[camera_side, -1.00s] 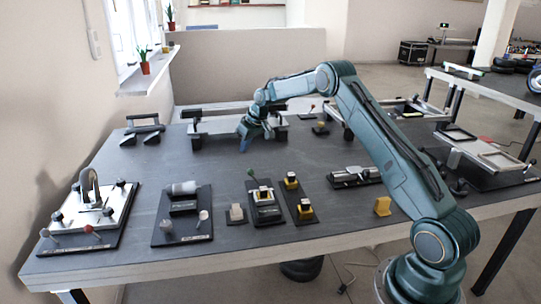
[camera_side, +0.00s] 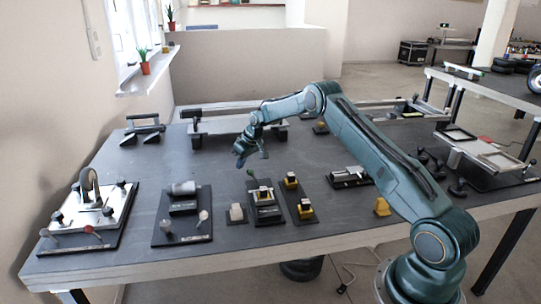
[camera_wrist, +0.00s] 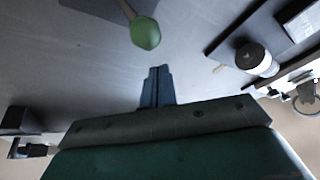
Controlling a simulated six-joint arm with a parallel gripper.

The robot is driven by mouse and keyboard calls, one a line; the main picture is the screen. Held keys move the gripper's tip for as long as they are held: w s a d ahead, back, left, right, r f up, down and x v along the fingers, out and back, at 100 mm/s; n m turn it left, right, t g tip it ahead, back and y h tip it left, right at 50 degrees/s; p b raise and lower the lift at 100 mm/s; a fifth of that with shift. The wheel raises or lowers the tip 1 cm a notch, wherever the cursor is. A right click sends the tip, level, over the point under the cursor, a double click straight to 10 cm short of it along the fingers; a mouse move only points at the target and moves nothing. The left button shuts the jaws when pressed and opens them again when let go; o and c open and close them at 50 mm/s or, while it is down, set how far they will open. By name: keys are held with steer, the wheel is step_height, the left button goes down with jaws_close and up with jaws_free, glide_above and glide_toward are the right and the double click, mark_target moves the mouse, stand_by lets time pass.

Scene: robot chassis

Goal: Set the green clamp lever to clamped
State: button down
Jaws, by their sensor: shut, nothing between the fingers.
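The green clamp lever has a green knob (camera_wrist: 146,33) on a thin pale rod, seen at the top of the wrist view just beyond my fingertips. In the side view the green knob (camera_side: 250,171) stands at the back of a small dark fixture (camera_side: 265,214) with a yellow and silver block. My gripper (camera_side: 240,164) is above the table, just behind and left of the knob. Its blue fingers (camera_wrist: 158,74) are together and empty, with a visible gap to the knob in the wrist view. Whether the lever sits at clamped cannot be told.
Another dark plate with yellow blocks (camera_side: 291,181) is close on the right. The table behind the fixtures is mostly clear.

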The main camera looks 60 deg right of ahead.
mark_target(253, 176)
steer(key=shift+s, duration=1.3)
